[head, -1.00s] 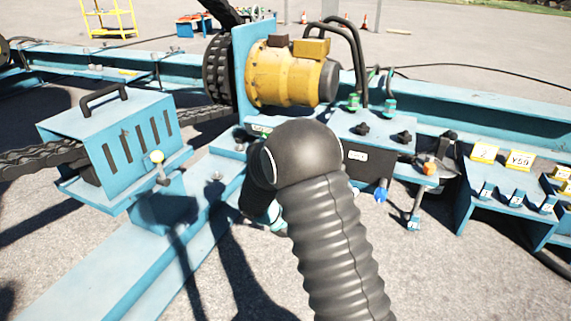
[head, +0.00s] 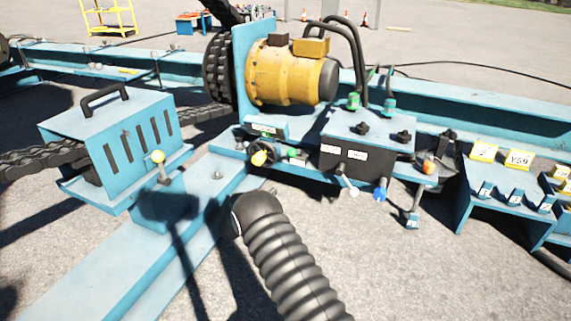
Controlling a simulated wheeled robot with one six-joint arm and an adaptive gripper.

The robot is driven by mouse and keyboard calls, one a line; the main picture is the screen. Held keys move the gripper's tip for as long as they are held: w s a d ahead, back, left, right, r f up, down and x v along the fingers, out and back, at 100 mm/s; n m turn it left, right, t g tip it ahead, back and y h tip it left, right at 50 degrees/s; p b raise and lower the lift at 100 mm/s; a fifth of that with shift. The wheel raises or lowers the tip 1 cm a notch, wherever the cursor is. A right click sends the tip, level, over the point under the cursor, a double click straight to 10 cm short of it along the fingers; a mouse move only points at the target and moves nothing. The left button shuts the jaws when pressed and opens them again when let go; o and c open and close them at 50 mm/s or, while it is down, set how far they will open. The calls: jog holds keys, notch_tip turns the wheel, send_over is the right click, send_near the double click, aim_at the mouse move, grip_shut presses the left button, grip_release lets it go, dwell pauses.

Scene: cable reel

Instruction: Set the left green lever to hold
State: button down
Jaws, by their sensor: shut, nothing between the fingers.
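The dark valve box (head: 368,145) with a light blue top stands right of centre in the head view. Two green pieces, a left one (head: 354,101) and a right one (head: 389,106), stand on its top beside black hoses. I cannot tell whether these are levers. Two white label plates (head: 342,152) are on the box front, too small to read. My black sleeved arm is in front, below and left of the box. My gripper does not show.
A yellow motor (head: 285,75) stands behind the box. A blue chain guard (head: 115,145) with a handle is at the left. Stems with a pale tip (head: 353,191) and a blue tip (head: 380,194) hang from the box. Yellow tags (head: 519,159) are at the right. Open paving lies in front.

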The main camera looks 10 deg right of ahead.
aim_at(295, 153)
jog(key=r+n, duration=0.1)
jog(key=w+a+r+t, duration=0.1)
jog(key=shift+w+a+r+n, duration=0.1)
jog(key=shift+w+r+n, duration=0.05)
jog(key=shift+r+n, duration=0.2)
jog(key=shift+w, duration=0.1)
jog(key=w+d+r, duration=0.3)
jog(key=w+d, duration=0.5)
jog(key=w, duration=0.1)
jog(key=shift+w+r+b, duration=0.2)
jog(key=shift+w+b, duration=0.05)
jog(key=shift+b, duration=0.05)
jog(key=shift+d+r, duration=0.15)
jog(key=shift+d, duration=0.05)
